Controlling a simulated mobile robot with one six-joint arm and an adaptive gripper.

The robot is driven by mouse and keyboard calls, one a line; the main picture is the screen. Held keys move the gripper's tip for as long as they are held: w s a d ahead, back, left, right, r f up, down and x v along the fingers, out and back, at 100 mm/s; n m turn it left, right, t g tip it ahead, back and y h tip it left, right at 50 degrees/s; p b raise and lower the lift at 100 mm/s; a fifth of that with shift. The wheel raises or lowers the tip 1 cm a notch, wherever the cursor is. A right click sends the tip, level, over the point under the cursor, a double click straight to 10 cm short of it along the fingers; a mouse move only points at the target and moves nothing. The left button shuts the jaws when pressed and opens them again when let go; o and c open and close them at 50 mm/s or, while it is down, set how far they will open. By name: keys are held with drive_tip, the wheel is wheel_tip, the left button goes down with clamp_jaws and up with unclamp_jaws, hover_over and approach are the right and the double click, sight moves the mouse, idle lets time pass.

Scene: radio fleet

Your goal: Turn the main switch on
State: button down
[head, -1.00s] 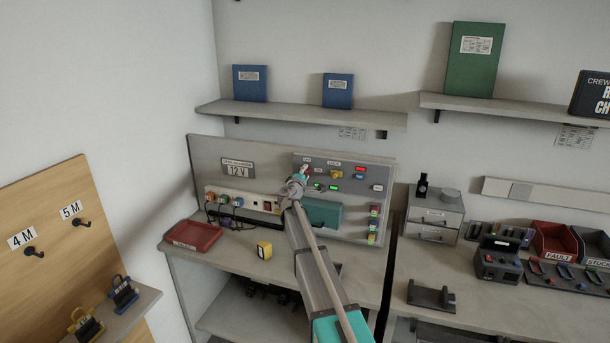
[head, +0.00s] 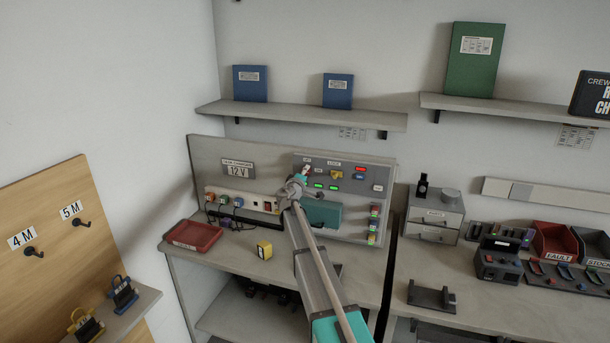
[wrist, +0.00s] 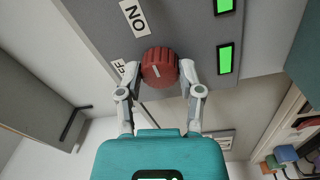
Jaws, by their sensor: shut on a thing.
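The main switch looks to be the red ridged knob (wrist: 160,68) on a grey panel in the wrist view. An ON label (wrist: 133,18) and a partly hidden OFF label (wrist: 118,68) sit beside it. My gripper (wrist: 160,72) is shut on the knob, one finger on each side. I cannot tell surely which label its mark points to. In the head view my gripper (head: 305,174) is at the upper left of the grey panel (head: 350,220) and mostly hides the knob. Two green lights (head: 326,187) are lit beside it; they also show in the wrist view (wrist: 224,59).
A red tray (head: 192,237) and a yellow device (head: 264,249) lie on the bench. Shelves (head: 300,115) run above.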

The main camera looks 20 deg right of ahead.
drive_tip(key=shift+c, duration=1.2)
unclamp_jaws()
drive_tip(key=shift+n, duration=0.4)
drive_tip(key=s+a+n+y+p, duration=0.1)
drive_tip(key=s+a+n, duration=0.4)
drive_tip(key=n, duration=0.4)
drive_tip(key=s+a+n, duration=0.3)
drive_tip(key=s+n, duration=0.4)
drive_tip(key=n, duration=0.2)
drive_tip(key=s+d+f+m+g+y, duration=0.1)
drive_tip(key=s+d+f+m+g, duration=0.1)
drive_tip(key=s+f+m+g, duration=0.6)
drive_tip(key=shift+s+d+f+m+g+y, duration=0.35)
drive_tip(key=shift+s+f+m, duration=1.65)
drive_tip(key=shift+s+m, duration=2.2)
